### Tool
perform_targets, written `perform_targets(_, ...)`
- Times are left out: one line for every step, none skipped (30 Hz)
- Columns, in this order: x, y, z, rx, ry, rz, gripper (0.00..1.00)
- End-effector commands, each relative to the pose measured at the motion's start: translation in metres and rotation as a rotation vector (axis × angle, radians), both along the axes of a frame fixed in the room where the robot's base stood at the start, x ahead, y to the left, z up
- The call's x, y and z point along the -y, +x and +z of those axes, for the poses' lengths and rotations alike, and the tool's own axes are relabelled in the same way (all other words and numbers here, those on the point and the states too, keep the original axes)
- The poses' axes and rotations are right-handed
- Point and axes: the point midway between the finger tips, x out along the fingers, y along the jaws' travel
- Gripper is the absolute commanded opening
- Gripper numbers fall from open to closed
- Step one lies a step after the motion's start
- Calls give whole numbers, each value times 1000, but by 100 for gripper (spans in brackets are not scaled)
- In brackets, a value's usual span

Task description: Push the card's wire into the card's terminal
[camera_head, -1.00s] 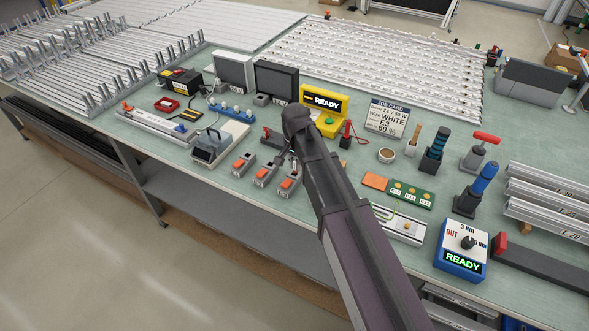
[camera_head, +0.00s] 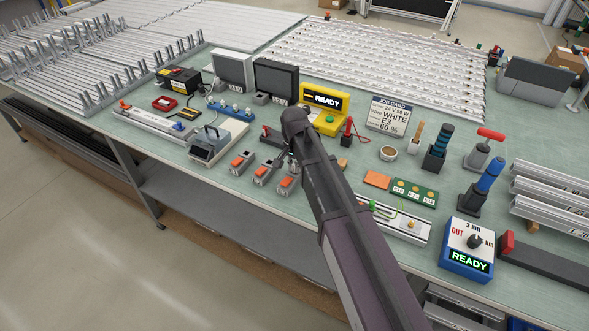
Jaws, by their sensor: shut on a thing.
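The job card (camera_head: 392,116) stands upright towards the right of the middle and reads "Wire WHITE E3 60 %". Three grey terminals with orange levers (camera_head: 241,161) (camera_head: 264,173) (camera_head: 288,184) sit in a row near the table's front edge. My gripper (camera_head: 287,160) points down just behind the two right-hand terminals. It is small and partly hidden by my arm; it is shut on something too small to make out. I cannot tell a white wire in this view, or whether one touches a terminal.
A yellow device reading READY (camera_head: 324,103) stands behind my arm. A blue box reading READY (camera_head: 467,248) is at the right. A grey device (camera_head: 212,143) is left of the terminals. A green strip with round pads (camera_head: 415,192) lies right of my arm. The table front left is clear.

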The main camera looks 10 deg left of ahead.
Motion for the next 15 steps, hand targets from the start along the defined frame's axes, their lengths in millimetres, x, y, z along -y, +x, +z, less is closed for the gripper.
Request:
perform_targets(0,0,0,0,0,0,0)
perform_targets(0,0,1,0,0,0,0)
perform_targets(0,0,1,0,0,0,0)
perform_targets(0,0,1,0,0,0,0)
perform_targets(0,0,1,0,0,0,0)
perform_targets(0,0,0,0,0,0,0)
perform_targets(0,0,0,0,0,0,0)
perform_targets(0,0,-1,0,0,0,0)
perform_targets(0,0,-2,0,0,0,0)
perform_targets(0,0,-3,0,0,0,0)
perform_targets(0,0,-3,0,0,0,0)
perform_targets(0,0,-4,0,0,0,0)
perform_targets(0,0,-5,0,0,0,0)
perform_targets(0,0,-6,0,0,0,0)
perform_targets(0,0,-6,0,0,0,0)
